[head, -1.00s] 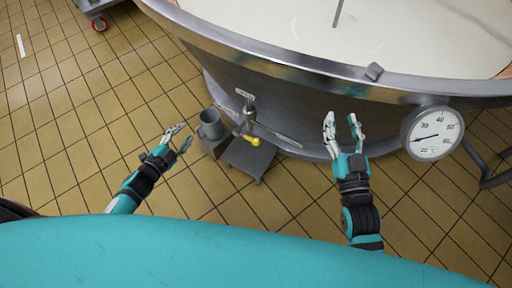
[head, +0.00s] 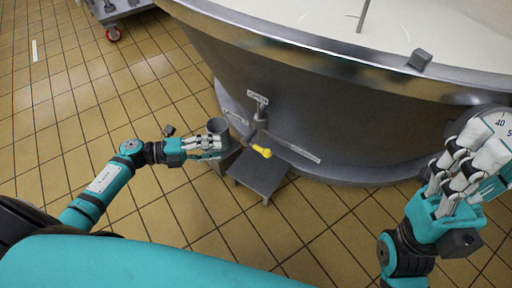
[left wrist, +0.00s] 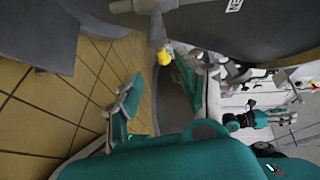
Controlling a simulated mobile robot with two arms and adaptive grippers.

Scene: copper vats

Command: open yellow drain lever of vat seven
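The yellow drain lever (head: 261,151) sticks out from the grey drain valve (head: 260,117) low on the side of the steel vat (head: 330,100). It also shows in the left wrist view (left wrist: 165,54), beyond the fingers. The vat's number is not readable.
A wheeled cart (head: 115,10) is at the back left. The tiled floor at left is clear.

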